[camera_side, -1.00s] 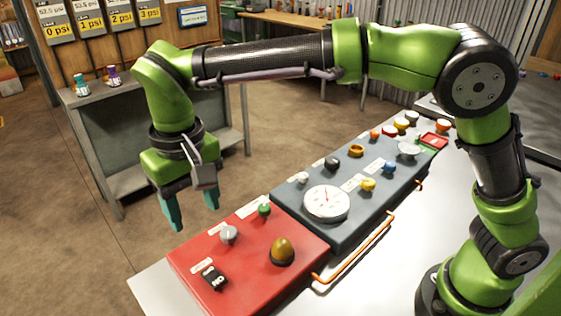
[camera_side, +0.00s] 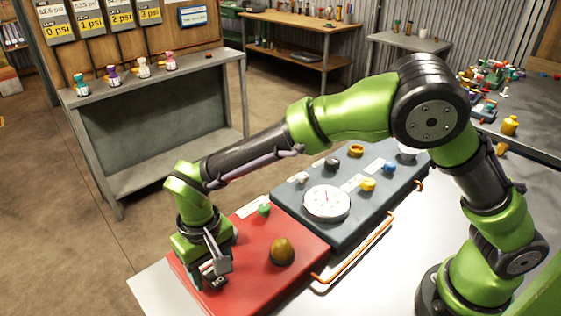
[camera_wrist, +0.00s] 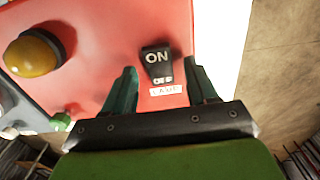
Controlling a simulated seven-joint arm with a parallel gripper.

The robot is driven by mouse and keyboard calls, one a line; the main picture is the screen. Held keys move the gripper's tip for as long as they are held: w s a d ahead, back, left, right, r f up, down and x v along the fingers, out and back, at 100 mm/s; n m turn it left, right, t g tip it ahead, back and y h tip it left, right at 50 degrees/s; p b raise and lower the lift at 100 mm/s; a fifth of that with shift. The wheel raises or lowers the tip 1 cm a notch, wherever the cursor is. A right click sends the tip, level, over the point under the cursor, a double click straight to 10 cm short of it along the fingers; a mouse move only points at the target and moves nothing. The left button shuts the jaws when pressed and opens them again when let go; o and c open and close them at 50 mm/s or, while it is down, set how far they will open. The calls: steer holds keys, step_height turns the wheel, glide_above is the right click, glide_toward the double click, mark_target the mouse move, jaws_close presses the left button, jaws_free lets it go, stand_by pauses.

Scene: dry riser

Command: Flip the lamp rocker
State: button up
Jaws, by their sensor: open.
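The lamp rocker (camera_wrist: 157,66) is a small black switch with white ON and OFF lettering on the red panel (camera_wrist: 105,25). A white label (camera_wrist: 166,90), seemingly reading LAMP, sits beside it. In the side view the rocker (camera_side: 214,281) is partly hidden by my gripper. My gripper (camera_wrist: 162,82) is open and empty, with its teal fingers on either side of the rocker and label in the wrist view. I cannot tell whether a fingertip touches the rocker or panel. In the side view my gripper (camera_side: 207,282) is low over the red panel's near-left end.
An amber dome (camera_side: 282,251) and a green knob (camera_side: 264,209) stand on the red panel. A dark panel with a round gauge (camera_side: 327,203) adjoins it. An orange rail (camera_side: 358,252) runs along the front. A shelf unit (camera_side: 160,130) stands behind.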

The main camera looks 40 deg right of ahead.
steer(key=shift+f, duration=0.4)
steer(key=shift+c, duration=0.3)
steer(key=c, duration=1)
steer(key=shift+s+t, duration=0.2)
steer(key=shift+t, duration=0.5)
steer(key=o, duration=1.1)
steer(key=shift+c, duration=0.2)
steer(key=shift+r, duration=0.1)
